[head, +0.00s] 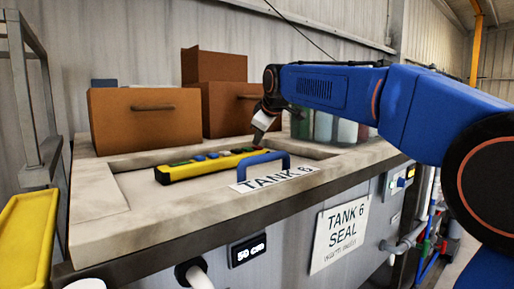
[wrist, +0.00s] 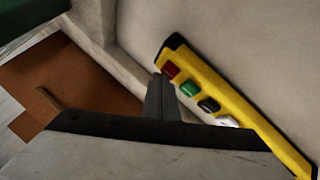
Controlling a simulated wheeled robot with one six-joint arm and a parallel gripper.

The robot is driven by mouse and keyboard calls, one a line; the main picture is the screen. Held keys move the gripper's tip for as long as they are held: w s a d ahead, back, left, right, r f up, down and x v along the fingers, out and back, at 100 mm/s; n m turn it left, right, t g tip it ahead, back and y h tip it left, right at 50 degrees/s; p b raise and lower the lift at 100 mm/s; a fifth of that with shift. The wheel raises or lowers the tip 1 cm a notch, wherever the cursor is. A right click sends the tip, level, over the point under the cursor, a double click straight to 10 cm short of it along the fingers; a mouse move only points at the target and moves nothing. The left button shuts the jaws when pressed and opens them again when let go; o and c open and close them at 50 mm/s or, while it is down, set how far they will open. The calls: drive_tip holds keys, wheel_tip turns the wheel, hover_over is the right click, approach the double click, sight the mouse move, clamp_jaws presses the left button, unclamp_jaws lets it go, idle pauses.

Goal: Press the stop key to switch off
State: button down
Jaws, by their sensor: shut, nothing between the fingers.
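A yellow control pendant (head: 205,163) with a row of coloured keys lies on the tank top in the head view. The wrist view shows the pendant (wrist: 240,110) slanting across the right side. Its red key (wrist: 170,69) is at the upper end, followed by green (wrist: 190,89), black (wrist: 208,105) and white (wrist: 227,121) keys. No lettering on the keys is readable. My gripper (head: 257,138) is shut and empty, pointing down at the pendant's right end in the head view. Its fingertips (wrist: 161,78) appear beside the red key; I cannot tell whether they touch it.
A blue handle (head: 264,160) stands on the lid right beside the pendant, with a "TANK 6" label (head: 275,179). Brown boxes (head: 145,122) stand behind, and bottles (head: 323,126) partly behind my arm. A "50 cm" display (head: 248,250) is on the tank front.

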sight(259, 147)
drive_tip(key=shift+r, duration=0.7)
drive_tip(key=shift+r, duration=0.1)
drive_tip(key=shift+r, duration=2.35)
